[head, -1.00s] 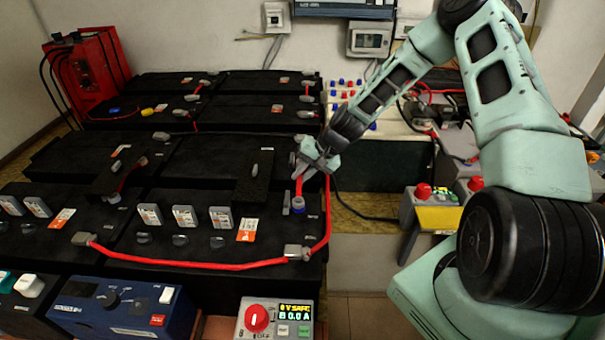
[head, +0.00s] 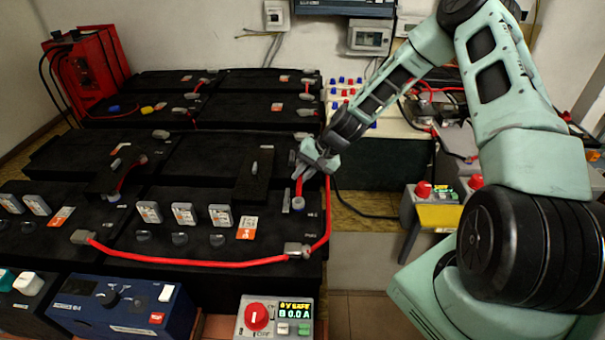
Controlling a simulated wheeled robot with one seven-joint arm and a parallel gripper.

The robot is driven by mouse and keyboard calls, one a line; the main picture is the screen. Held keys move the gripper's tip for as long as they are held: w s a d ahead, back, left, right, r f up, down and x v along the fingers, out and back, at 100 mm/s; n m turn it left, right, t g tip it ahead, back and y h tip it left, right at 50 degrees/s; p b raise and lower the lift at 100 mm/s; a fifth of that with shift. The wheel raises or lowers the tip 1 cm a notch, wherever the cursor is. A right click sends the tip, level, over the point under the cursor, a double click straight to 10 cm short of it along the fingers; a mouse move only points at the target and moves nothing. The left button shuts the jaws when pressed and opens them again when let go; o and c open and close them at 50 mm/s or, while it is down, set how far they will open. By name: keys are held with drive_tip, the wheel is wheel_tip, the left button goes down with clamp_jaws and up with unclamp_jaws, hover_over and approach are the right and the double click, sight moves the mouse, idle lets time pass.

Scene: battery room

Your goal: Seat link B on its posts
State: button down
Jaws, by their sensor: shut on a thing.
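My gripper (head: 306,170) is shut on a short red link (head: 298,187) at the right edge of the middle batteries. The link hangs down from the jaws, and its lower end has a grey-blue collar (head: 298,203) at or just above the battery top. I cannot tell whether it touches a post. The jaws hide the link's upper end. No letter on it can be read, so I cannot confirm that it is link B. A grey upright piece (head: 286,200) stands just left of the collar.
A long red cable (head: 190,262) crosses the front batteries to a grey terminal (head: 297,250), then rises beside my gripper. A black raised cover (head: 254,175) stands to the left. A control box with a red knob (head: 256,317) is in front. Floor is clear at lower right.

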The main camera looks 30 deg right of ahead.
idle(0.3)
drive_tip(key=c, duration=0.9)
unclamp_jaws()
drive_tip(key=shift+c, duration=0.2)
wheel_tip(320, 180, up, 8)
drive_tip(key=p, duration=0.6)
